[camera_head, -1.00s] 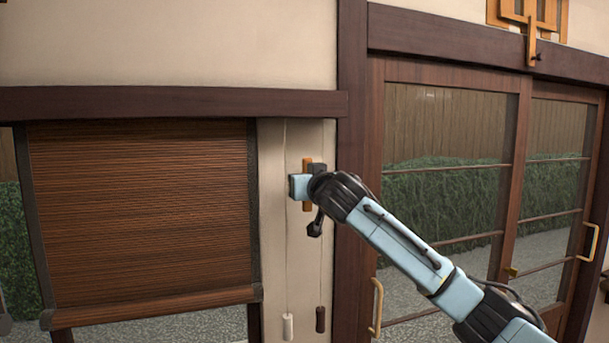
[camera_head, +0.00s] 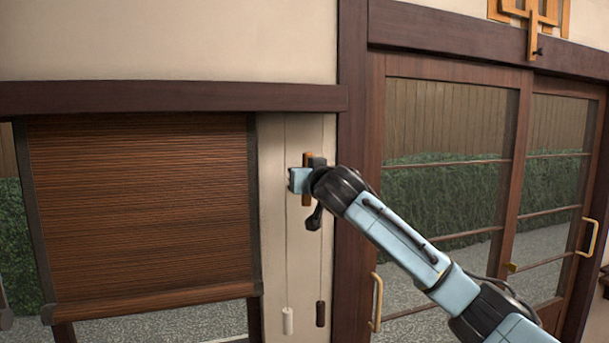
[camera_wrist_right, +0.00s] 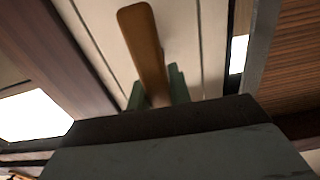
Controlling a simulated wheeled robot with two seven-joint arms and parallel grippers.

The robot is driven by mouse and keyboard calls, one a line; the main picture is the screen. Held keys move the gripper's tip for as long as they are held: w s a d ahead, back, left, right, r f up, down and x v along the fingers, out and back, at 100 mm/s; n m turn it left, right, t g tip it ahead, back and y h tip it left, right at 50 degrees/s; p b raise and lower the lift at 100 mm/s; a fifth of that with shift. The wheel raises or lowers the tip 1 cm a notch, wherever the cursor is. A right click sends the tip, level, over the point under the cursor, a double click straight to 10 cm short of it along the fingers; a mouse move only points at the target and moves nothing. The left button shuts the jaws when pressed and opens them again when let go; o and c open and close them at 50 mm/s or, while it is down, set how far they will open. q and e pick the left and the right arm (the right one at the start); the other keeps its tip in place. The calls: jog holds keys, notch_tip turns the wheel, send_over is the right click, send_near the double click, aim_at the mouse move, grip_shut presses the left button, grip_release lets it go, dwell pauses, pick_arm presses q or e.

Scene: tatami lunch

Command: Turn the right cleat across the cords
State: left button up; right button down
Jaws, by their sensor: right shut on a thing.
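The right cleat (camera_head: 307,160) is a slim wooden bar on the pale wall strip between the blind and the door post. It looks about upright in the head view, and its middle is hidden by my right gripper (camera_head: 302,179). In the right wrist view the cleat (camera_wrist_right: 144,45) runs between the two fingers of my right gripper (camera_wrist_right: 158,92), which is shut on it. One cord (camera_head: 286,245) hangs left of the cleat and another (camera_head: 321,255) hangs to its right, both straight down. My left gripper is not in view.
A white pull (camera_head: 288,321) and a dark pull (camera_head: 320,314) hang at the cord ends. The brown blind (camera_head: 145,210) is at the left. The dark post (camera_head: 352,100) and the glazed sliding door (camera_head: 450,190) stand close on the right, behind my right arm.

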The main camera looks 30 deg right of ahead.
jog(key=m, duration=0.5)
jog(key=m+p, duration=0.1)
jog(key=m, duration=0.5)
jog(key=d+f+m+p, duration=0.1)
jog(key=m, duration=0.5)
jog(key=shift+s+d+f, duration=0.1)
jog(key=shift+f+m, duration=0.1)
jog(key=shift+m, duration=0.4)
jog(key=c, duration=1.3)
grip_release()
jog(key=b+v, duration=0.2)
jog(key=v, duration=1.1)
jog(key=shift+s+b, duration=0.25)
jog(key=shift+b, duration=0.05)
